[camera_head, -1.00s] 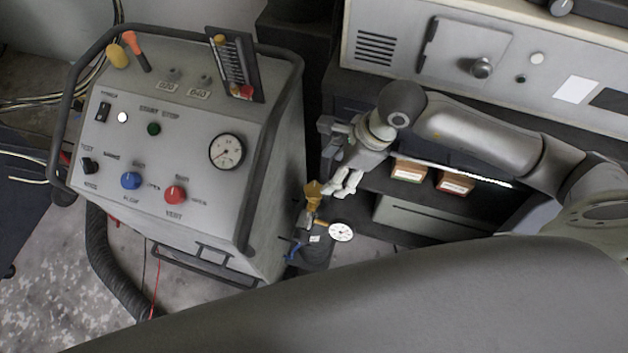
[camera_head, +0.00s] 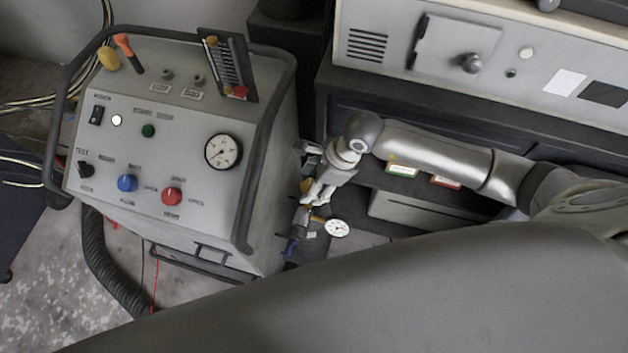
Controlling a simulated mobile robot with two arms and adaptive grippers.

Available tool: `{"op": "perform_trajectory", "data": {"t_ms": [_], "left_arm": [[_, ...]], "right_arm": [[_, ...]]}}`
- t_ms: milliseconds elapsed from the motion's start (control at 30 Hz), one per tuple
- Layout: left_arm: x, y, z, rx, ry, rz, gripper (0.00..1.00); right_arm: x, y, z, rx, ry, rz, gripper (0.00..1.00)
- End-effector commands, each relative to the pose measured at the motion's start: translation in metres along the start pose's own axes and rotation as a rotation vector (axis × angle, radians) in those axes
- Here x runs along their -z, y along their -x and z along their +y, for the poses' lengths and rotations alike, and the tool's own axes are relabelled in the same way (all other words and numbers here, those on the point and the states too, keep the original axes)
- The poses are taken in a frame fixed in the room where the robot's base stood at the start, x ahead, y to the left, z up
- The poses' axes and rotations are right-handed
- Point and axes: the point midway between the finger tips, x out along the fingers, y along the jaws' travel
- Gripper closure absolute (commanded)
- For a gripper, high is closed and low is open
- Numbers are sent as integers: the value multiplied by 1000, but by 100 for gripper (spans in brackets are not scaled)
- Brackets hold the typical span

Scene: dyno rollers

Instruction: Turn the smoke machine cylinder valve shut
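The smoke machine cylinder stands in the gap right of the grey control cart; its dark body is mostly hidden. Its yellow valve handle (camera_head: 306,185) shows at the top, partly covered by my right gripper (camera_head: 315,195). Below are a round white gauge (camera_head: 337,228) and a small blue lever (camera_head: 291,246). My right gripper comes in from the right and points down, its pale fingers at the yellow handle. I cannot tell whether they touch it or how far apart they are. My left gripper is not in view.
The grey control cart (camera_head: 190,185) with knobs, a dial and a black tube rail stands close left of the gripper. A grey cabinet (camera_head: 495,40) and a shelf with small boxes (camera_head: 402,169) lie behind my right arm. A black hose (camera_head: 95,255) runs down the cart's left.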

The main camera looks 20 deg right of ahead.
Motion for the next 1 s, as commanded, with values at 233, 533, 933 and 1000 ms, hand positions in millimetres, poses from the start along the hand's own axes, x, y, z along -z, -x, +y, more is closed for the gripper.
{"op": "perform_trajectory", "data": {"t_ms": [233,533,933,1000], "left_arm": [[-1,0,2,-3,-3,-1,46],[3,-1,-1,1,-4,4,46],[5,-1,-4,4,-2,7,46],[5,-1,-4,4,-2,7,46]], "right_arm": [[0,0,0,0,0,0,79],[0,0,2,49,-121,2,79],[0,0,3,105,-254,3,79],[0,0,3,104,-254,3,79]]}}
